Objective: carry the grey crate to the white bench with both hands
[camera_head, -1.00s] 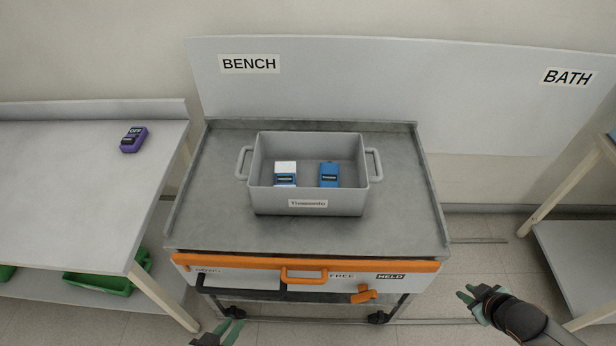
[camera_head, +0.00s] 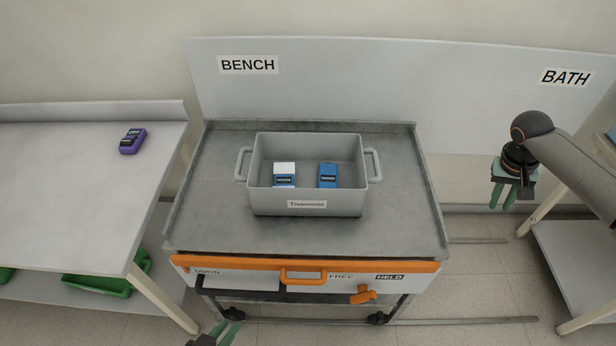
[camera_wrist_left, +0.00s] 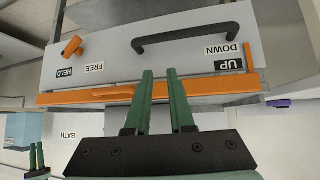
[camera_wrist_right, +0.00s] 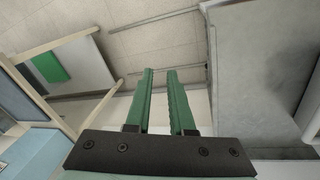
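The grey crate (camera_head: 307,205) stands on the grey-topped cart (camera_head: 400,225), with a loop handle at its left and right ends. It holds a white-and-blue item (camera_head: 285,175) and a blue item (camera_head: 327,176). The white bench (camera_head: 70,190) is at the left, beside the cart. My left gripper (camera_head: 223,330) is low in front of the cart, below the crate. In the left wrist view its fingers (camera_wrist_left: 160,75) are apart and empty, facing the cart's front. My right gripper (camera_head: 502,203) is right of the cart, clear of the crate; its fingers (camera_wrist_right: 160,75) are apart and empty.
A purple device (camera_head: 132,140) lies on the white bench, and a green bin (camera_head: 100,283) is on its lower shelf. The cart front has an orange handle (camera_head: 304,275) and an orange knob (camera_head: 363,294) near HELD. Another table (camera_head: 575,260) stands at the right.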

